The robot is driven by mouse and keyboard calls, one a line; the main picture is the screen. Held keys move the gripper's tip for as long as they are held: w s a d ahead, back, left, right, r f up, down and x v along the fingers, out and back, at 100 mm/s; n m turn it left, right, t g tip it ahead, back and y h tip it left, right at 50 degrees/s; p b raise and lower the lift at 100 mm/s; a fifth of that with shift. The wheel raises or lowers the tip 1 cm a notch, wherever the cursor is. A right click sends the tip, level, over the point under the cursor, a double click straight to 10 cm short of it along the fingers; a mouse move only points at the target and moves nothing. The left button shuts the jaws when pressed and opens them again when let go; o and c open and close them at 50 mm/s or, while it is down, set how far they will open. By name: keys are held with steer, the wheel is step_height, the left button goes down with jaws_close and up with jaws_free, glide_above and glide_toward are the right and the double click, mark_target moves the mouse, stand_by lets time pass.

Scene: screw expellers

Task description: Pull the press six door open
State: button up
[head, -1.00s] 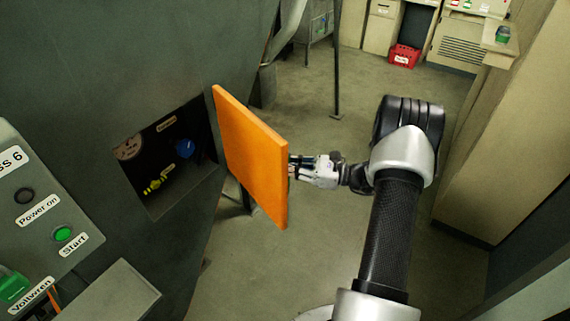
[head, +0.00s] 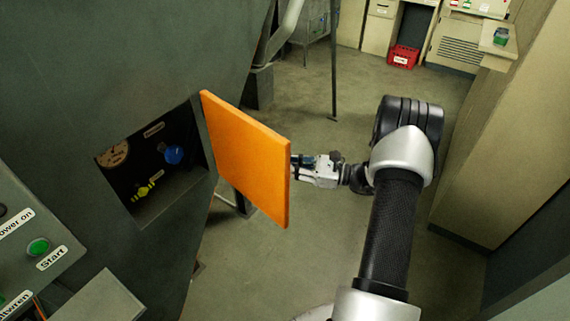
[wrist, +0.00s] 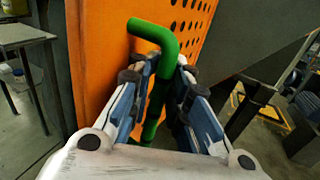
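The orange press door (head: 245,160) stands swung out from the dark grey press, uncovering a square recess (head: 152,165). In the wrist view the door's perforated orange inner or outer face (wrist: 95,70) fills the upper middle, with a bent green handle (wrist: 160,35) in front of it. My gripper (head: 302,166) is at the door's far side, near its free edge. In the wrist view my gripper (wrist: 162,78) has its two fingers closed in on either side of the green handle. The handle is hidden behind the door in the head view.
The recess holds a gauge (head: 114,153), a blue knob (head: 174,154) and a yellow valve (head: 145,190). A control panel (head: 35,245) stands at lower left. A beige wall (head: 500,140) is on the right. The floor behind the door is mostly clear, with a red crate (head: 403,56) far back.

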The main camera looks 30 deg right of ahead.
steer(key=shift+o, duration=0.7)
steer(key=shift+d, duration=0.1)
steer(key=shift+o, duration=1)
steer(key=shift+w+r, duration=0.1)
steer(key=v, duration=1.2)
